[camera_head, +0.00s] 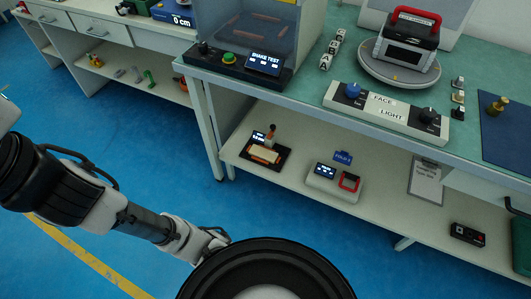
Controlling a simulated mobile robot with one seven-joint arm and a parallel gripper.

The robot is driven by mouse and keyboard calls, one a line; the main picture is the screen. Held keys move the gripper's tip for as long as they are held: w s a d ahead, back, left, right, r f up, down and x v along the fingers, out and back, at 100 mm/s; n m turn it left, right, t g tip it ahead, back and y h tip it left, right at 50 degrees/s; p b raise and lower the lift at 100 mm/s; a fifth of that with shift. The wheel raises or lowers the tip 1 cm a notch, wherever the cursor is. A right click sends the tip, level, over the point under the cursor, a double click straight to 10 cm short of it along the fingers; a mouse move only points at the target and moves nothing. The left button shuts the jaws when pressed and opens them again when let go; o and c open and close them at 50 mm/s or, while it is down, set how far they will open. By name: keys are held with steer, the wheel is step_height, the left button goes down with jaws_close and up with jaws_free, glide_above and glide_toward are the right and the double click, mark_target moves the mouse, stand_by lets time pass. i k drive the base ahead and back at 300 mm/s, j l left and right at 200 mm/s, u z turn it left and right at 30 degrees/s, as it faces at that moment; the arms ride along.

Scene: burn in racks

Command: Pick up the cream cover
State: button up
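A small cream piece (264,154), which looks like the cream cover, lies on a dark device (252,164) on the lower shelf, left of the middle. The device has a small lit display and an upright brown-and-black handle or knob at its back. The piece is small in view, and I cannot tell whether it is fastened. My arm crosses the lower left, well apart from the shelf. I see no gripper fingers, so whether my gripper is open or shut does not show.
The lower shelf (290,200) also bears a light box with a red frame (349,181), a clipboard (425,180) and a dark box (467,235). The green worktop (300,95) overhangs it, with a control bar (385,113) at its edge. Blue floor in front is clear.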

mark_target(261, 153)
steer(key=j+z, duration=0.45)
steer(key=j, duration=0.55)
steer(key=i+j+z, duration=0.35)
steer(key=i+j, duration=0.25)
steer(key=i, duration=0.85)
